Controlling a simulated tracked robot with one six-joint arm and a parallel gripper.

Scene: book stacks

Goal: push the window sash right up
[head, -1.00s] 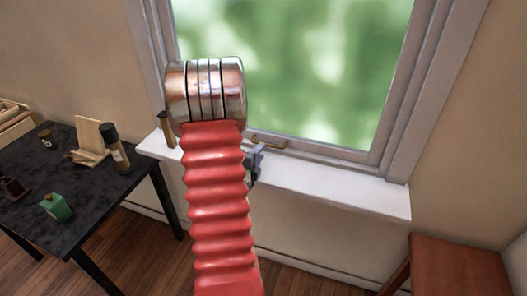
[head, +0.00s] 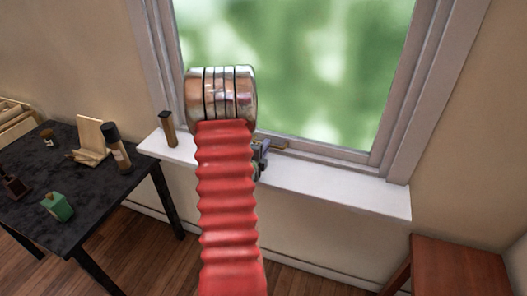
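The window sash (head: 330,152) is in the head view, its bottom rail low above the white sill (head: 330,192). A small brass-coloured lift handle (head: 273,143) is on the bottom rail. My gripper (head: 262,155) is mostly hidden behind my red arm. Only a grey part of it shows, just at the left end of the handle. I cannot see its fingers well enough to tell open from shut, or whether it touches the handle.
A dark upright object (head: 169,129) stands at the sill's left end. A reddish-brown wooden seat (head: 460,268) is at lower right.

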